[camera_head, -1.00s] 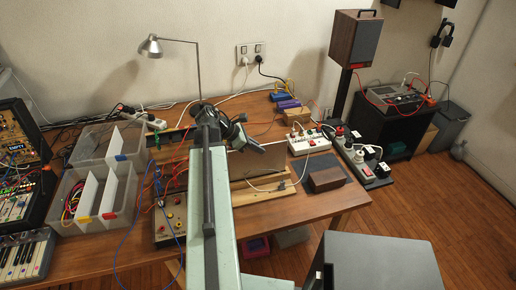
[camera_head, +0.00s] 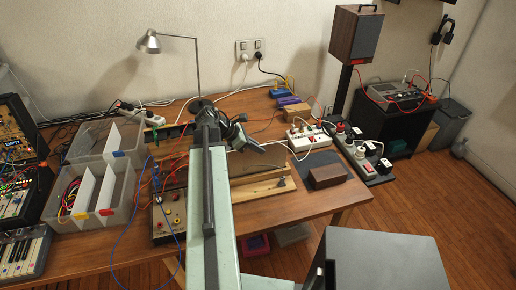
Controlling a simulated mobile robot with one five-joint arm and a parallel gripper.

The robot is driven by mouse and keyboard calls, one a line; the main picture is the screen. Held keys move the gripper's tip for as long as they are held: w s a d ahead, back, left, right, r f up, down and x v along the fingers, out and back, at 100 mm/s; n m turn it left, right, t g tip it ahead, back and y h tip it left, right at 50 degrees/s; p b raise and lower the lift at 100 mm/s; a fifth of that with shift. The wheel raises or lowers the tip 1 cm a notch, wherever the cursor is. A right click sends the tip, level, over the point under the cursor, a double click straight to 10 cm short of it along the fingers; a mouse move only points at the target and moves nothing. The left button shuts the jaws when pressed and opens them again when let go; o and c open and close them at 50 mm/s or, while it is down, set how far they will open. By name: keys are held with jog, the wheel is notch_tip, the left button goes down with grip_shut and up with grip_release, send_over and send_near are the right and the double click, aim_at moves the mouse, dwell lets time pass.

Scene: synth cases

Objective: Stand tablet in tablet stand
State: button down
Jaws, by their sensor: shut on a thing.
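My gripper (camera_head: 246,143) is above the middle of the table, at the end of my pale green arm. It is small and dark here, and its fingertips are hard to make out. A flat brownish panel (camera_head: 258,162), which looks like the tablet, is just below it, partly hidden by my arm. My gripper appears shut on its upper edge. A pale wooden piece (camera_head: 262,190), perhaps the tablet stand, lies on the table in front of the panel. I cannot tell whether the panel touches it.
A dark brown block (camera_head: 326,176) on a dark mat and a white power strip (camera_head: 308,139) are to the right. A box with red knobs (camera_head: 168,219) and clear bins (camera_head: 92,198) are to the left. A lamp (camera_head: 150,43) stands behind. Cables cross the table.

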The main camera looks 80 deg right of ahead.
jog(key=shift+f+b, duration=0.7)
jog(key=shift+f, duration=0.1)
jog(key=c, duration=1.5)
grip_release()
jog(key=p+v, duration=0.5)
jog(key=v, duration=0.2)
jog(key=shift+r+p, duration=0.35)
jog(key=shift+r, duration=0.1)
jog(key=shift+w+a, duration=0.1)
jog(key=shift+w, duration=0.1)
jog(key=shift+f, duration=0.1)
